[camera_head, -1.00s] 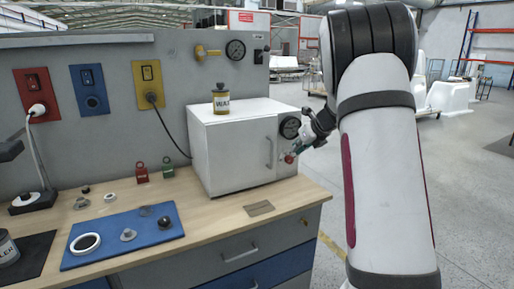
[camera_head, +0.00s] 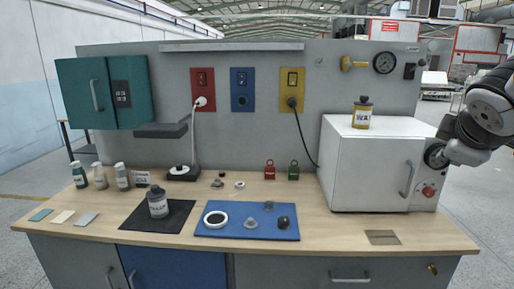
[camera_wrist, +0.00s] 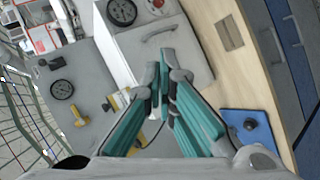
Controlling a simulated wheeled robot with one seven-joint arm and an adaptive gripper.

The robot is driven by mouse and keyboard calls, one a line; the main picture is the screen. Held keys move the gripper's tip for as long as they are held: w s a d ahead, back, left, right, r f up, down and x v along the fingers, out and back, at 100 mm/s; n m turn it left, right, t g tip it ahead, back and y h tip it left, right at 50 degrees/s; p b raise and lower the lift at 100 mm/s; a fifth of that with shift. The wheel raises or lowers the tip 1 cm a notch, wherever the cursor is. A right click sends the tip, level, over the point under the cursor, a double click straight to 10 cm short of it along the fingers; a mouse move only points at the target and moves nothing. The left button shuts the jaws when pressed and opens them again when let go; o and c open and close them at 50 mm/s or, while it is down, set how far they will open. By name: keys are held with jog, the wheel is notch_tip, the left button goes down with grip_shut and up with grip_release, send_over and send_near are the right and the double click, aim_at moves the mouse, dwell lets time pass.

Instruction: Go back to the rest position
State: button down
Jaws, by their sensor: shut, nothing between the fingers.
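My gripper (camera_wrist: 164,82) shows in the wrist view, its two teal fingers meeting at the tips with nothing held. Past the fingertips in that view are the front of the white cabinet (camera_wrist: 178,58) and its handle. The gripper looks apart from the cabinet. In the head view only part of my arm shows at the right edge, beside the cabinet (camera_head: 370,170); the gripper itself cannot be made out there.
A wooden workbench (camera_head: 330,233) carries a blue mat (camera_head: 285,230) with small parts, a dark mat (camera_head: 180,222) with a can, and several bottles at left. A jar (camera_head: 362,116) stands on the cabinet. Open floor lies right of the bench.

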jog(key=s+a+f+m+g+y, duration=0.2)
jog(key=s+a+f+m+y, duration=0.1)
jog(key=s+a, duration=0.6)
jog(key=s+a+f+m+g+y, duration=0.2)
jog(key=s+a+f+m, duration=0.4)
jog(key=s, duration=0.6)
jog(key=a+f+g, duration=0.1)
jog(key=a+f, duration=0.1)
jog(key=a, duration=0.1)
jog(key=shift+s+a+f+y, duration=0.25)
jog(key=shift+s+y, duration=0.05)
jog(key=shift+y, duration=0.1)
